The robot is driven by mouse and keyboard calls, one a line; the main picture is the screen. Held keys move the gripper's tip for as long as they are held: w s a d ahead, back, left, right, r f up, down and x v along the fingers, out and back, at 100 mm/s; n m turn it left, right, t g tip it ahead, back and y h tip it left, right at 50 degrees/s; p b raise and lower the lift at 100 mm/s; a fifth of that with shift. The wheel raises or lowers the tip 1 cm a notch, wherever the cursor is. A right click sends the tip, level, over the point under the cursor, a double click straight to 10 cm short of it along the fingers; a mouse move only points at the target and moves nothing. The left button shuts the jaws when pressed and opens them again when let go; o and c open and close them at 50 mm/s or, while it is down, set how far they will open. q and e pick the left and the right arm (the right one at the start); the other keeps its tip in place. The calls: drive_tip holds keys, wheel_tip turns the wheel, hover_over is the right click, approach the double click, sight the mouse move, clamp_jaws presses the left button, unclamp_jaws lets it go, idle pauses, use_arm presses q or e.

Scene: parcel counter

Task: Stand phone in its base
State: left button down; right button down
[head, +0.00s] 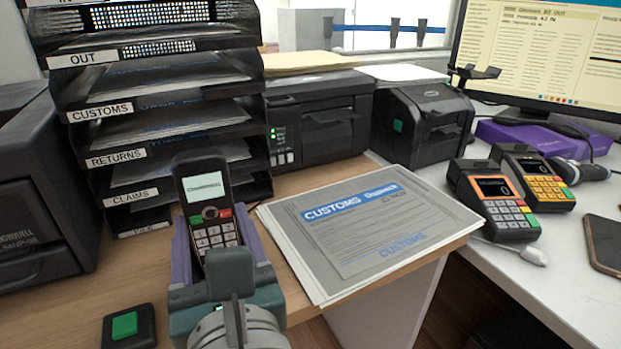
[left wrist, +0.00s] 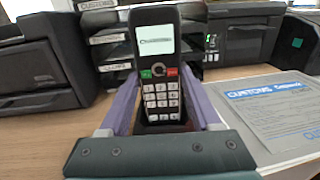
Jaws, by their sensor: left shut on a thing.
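The phone (head: 206,205) is a black cordless handset with a lit screen and light keys, upright and facing me in front of the paper trays. It also shows in the left wrist view (left wrist: 157,72). My left gripper (head: 212,222) has its purple fingers on both sides of the phone and is shut on it. In the left wrist view the fingers reach along the phone's sides. A dark part shows below the keys in the left wrist view, but I cannot tell whether it is the base. The phone's lower end is largely hidden in the head view. My right gripper is not in view.
A labelled tray stack (head: 160,120) rises behind the phone. A customs paper (head: 375,230) lies to the right on the wooden counter. A black box with a green button (head: 127,325) sits front left. Printers and two card terminals (head: 493,200) stand farther right.

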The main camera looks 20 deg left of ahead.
use_arm(q)
unclamp_jaws()
idle(0.3)
drive_tip(key=v, duration=1)
drive_tip(key=shift+r, duration=0.1)
